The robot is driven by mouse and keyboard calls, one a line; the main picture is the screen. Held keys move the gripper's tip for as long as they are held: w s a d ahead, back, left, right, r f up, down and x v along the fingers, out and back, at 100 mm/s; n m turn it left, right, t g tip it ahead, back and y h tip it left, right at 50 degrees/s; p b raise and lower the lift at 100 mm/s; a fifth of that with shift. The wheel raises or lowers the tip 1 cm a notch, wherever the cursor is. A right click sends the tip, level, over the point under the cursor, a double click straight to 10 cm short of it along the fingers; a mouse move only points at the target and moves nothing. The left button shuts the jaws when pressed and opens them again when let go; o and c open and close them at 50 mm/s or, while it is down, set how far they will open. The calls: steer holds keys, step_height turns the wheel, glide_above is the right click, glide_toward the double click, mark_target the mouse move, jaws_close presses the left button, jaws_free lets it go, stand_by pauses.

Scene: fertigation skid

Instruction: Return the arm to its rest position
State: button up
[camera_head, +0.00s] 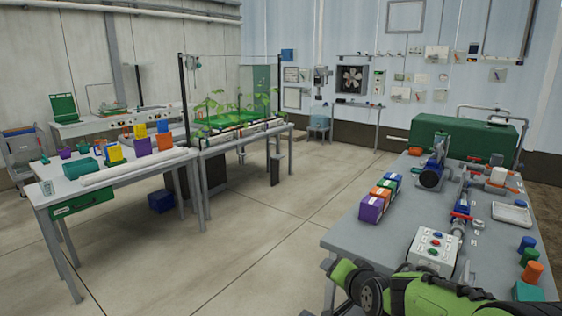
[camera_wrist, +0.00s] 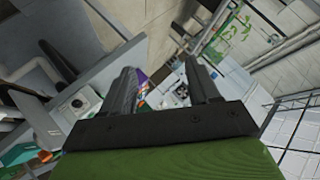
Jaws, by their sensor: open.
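My green arm (camera_head: 405,290) reaches across the lower right of the head view, in front of the near edge of the grey skid table (camera_head: 345,235). In the wrist view my gripper (camera_wrist: 162,82) shows two dark fingers standing apart with nothing between them. The fingertips point out over the room, and the view is tilted. The gripper's fingers cannot be made out in the head view.
A white control box (camera_head: 432,250) with coloured buttons stands on the skid table close to my arm. Coloured boxes (camera_head: 372,205), a blue pump (camera_head: 431,176) and a white tray (camera_head: 511,214) are on it too. Open floor (camera_head: 265,240) lies left, before another workbench (camera_head: 105,188).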

steer(key=s+d+r+n+g+h+p, duration=0.1)
steer(key=s+r+n+g+p, duration=0.1)
steer(key=s, duration=1.4)
steer(key=s+d+r+n+g+h+p, duration=0.1)
steer(key=s+r+n+g+p, duration=0.1)
steer(key=s, duration=1.4)
step_height(320, 180, up, 3)
steer(key=n+g, duration=0.1)
steer(key=n, duration=0.1)
steer(key=shift+r+n+g, duration=0.2)
steer(key=shift+n+g, duration=0.2)
steer(key=shift+w, duration=0.1)
